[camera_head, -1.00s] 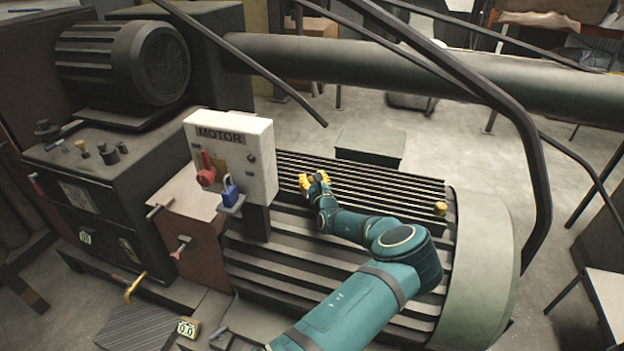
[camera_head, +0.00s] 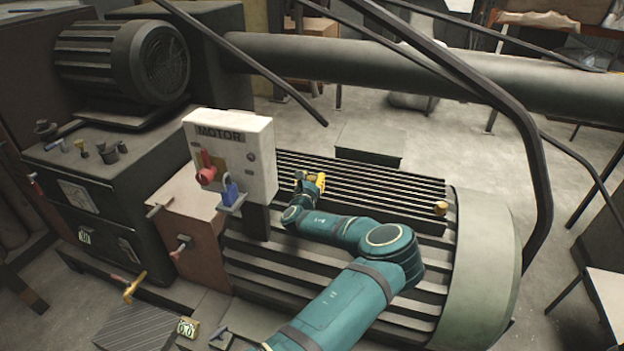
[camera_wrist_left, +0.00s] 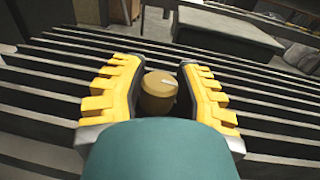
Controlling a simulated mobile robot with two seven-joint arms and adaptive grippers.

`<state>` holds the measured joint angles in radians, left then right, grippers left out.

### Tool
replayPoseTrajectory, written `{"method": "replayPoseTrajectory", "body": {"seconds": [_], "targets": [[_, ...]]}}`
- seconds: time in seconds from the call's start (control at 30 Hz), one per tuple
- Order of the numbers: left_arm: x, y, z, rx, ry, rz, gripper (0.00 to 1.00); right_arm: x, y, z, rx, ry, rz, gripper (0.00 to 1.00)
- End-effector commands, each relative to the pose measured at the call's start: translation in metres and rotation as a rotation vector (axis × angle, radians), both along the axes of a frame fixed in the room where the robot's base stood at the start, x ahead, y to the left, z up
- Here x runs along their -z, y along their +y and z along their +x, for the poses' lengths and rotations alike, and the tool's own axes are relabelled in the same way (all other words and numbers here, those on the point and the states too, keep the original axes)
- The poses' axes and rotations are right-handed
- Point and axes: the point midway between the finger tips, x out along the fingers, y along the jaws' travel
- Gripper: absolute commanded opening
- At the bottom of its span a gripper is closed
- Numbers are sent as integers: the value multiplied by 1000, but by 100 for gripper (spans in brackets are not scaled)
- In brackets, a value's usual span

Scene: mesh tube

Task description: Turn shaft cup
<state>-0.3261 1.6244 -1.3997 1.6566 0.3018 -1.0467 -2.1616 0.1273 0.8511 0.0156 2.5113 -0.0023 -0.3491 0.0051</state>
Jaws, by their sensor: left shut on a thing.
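A small brass-coloured shaft cup (camera_wrist_left: 158,92) sits between the two yellow fingers of my left gripper (camera_wrist_left: 158,85) in the left wrist view. The gripper is shut on it. In the head view my left gripper (camera_head: 310,182) is over the ribbed top of the large motor housing (camera_head: 350,185), just right of the white MOTOR box; the held cup is hidden there. A similar brass cup (camera_head: 440,208) stands on the housing to the right, apart from the gripper. My right gripper is not in view.
The white MOTOR box (camera_head: 258,160) with a red handle (camera_head: 207,174) and a blue padlock (camera_head: 230,193) stands close left of the gripper. A bent dark rail (camera_head: 535,160) rises at the right. A yellow handle (camera_head: 134,288) is at the lower left.

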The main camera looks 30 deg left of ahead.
Motion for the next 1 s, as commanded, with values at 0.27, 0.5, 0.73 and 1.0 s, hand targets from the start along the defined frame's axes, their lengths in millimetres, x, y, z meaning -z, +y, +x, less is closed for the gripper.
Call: {"method": "replayPoseTrajectory", "body": {"seconds": [0.27, 0.5, 0.73, 1.0], "targets": [[1, 2, 0, 230, -1, 1, 0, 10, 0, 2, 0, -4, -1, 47], [1, 1, 0, 368, -2, 1, 0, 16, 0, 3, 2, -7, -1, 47], [0, 0, 1, 435, -2, 2, 0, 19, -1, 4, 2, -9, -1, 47], [-1, 0, 1, 453, -3, 1, 0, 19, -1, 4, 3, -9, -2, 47]]}}
